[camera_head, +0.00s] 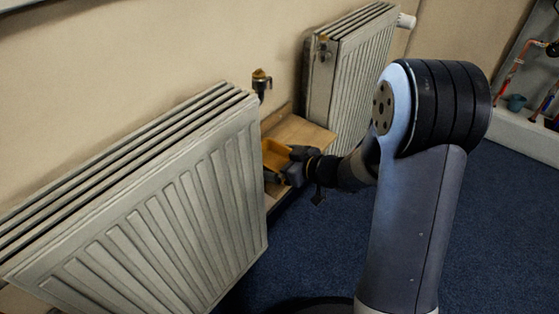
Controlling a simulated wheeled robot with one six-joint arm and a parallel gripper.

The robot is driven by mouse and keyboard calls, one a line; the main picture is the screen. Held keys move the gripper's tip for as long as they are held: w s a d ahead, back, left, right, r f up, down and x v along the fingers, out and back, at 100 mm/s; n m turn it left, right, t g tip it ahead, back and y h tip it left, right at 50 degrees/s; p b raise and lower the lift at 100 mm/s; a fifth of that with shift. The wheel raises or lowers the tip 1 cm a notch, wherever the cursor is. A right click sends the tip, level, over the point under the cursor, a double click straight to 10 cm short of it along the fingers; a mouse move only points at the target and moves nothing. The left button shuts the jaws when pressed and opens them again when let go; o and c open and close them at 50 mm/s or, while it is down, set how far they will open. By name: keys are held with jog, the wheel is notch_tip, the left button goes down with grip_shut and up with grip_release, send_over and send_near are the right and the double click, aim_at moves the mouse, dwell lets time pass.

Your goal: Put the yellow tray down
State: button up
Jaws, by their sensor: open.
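The yellow tray (274,153) is on or just above a wooden shelf (303,134) between two radiators; I cannot tell whether its base touches the wood. Its left part is hidden behind the near radiator. My gripper (288,164) is at the tray's right side, at the rim, with its jaws open. The fingertips are small and dark here, and I cannot tell if they still touch the tray.
A large white radiator (190,205) fills the left foreground, close beside the tray. A second radiator (362,85) stands behind the shelf. A brass valve (261,82) sticks out from the wall above the shelf. Blue carpet (470,235) is open at right.

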jog(key=shift+r, duration=0.1)
jog(key=shift+d+r, duration=0.1)
jog(key=shift+r, duration=0.1)
jog(key=p+v, duration=0.4)
jog(key=v, duration=0.7)
jog(key=shift+s+d+r, duration=0.2)
jog(key=shift+s+d, duration=0.05)
